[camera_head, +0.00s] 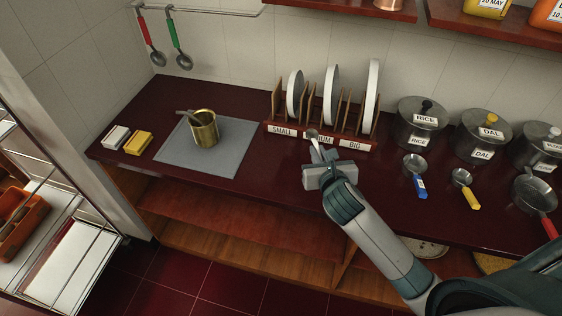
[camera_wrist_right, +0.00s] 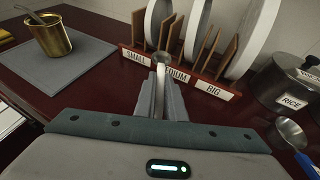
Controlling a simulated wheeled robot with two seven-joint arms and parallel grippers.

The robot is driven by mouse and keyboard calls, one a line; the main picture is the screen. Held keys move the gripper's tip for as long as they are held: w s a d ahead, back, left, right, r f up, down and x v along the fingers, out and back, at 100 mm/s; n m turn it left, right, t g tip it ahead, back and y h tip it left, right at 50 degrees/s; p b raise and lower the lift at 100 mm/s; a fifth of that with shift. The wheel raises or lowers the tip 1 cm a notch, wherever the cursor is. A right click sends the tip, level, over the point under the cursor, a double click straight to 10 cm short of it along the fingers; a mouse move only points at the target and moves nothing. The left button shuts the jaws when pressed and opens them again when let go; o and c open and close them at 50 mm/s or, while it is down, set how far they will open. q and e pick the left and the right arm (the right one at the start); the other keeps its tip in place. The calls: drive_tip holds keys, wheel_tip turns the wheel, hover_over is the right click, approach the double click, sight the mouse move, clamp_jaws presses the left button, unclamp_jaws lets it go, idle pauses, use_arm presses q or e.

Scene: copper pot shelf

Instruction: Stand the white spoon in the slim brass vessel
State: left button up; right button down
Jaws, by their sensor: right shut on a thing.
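The slim brass vessel (camera_head: 204,129) stands upright on a grey mat (camera_head: 222,160) at the left of the counter. A grey utensil (camera_head: 187,113) leans in it, its handle sticking out to the left. The vessel also shows at the upper left of the right wrist view (camera_wrist_right: 52,38). My right gripper (camera_head: 318,160) is shut on the white spoon (camera_head: 312,136). The spoon's bowl end points up and away, in front of the plate rack, and its shaft shows between the fingers in the right wrist view (camera_wrist_right: 160,85). The gripper is right of the vessel and apart from it. My left gripper is not in view.
A plate rack (camera_head: 358,143) labelled small, medium and big holds several plates just behind the spoon. A yellow sponge (camera_head: 138,143) lies at left. The counter between mat and gripper is clear.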

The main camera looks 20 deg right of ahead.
drive_tip(key=shift+w, duration=0.1)
drive_tip(key=p, duration=0.2)
hover_over(282, 168)
wheel_tip(282, 168, down, 7)
drive_tip(key=shift+w, duration=0.15)
drive_tip(key=shift+f, duration=0.1)
wheel_tip(282, 168, down, 3)
drive_tip(key=shift+r+p, duration=0.2)
drive_tip(key=shift+p, duration=0.2)
drive_tip(key=shift+f, duration=0.65)
drive_tip(key=c, duration=1.8)
unclamp_jaws()
drive_tip(key=shift+f, duration=0.1)
drive_tip(key=shift+c, duration=0.2)
